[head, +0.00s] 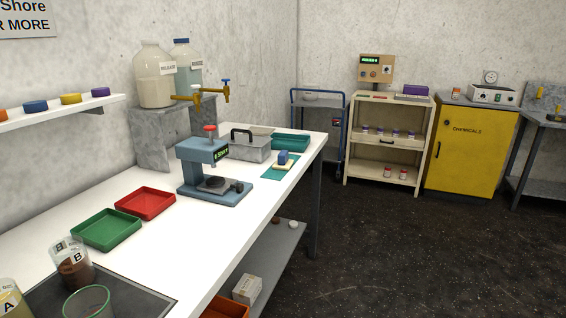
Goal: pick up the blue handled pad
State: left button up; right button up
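The blue handled pad (283,158) is small in the head view, towards the far end of the white bench. Its blue block-like handle is on top, and a pale yellowish layer shows at or under its base. It rests on a flat teal mat (270,174) near the bench's right edge. I cannot tell whether the pale layer is part of the pad or a separate piece. Neither of my grippers is in view, and nothing visible is touching the pad.
A blue-grey press (203,168) stands left of the pad on the white bench (180,235). A grey lidded box (250,149) and teal tray (291,142) are close behind. Red (146,202) and green (106,229) trays lie nearer. Dark floor right of the bench is clear.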

aim_at(283, 163)
jog(key=z, duration=1.2)
jog(key=i, duration=2.9)
jog(key=u, duration=3.35)
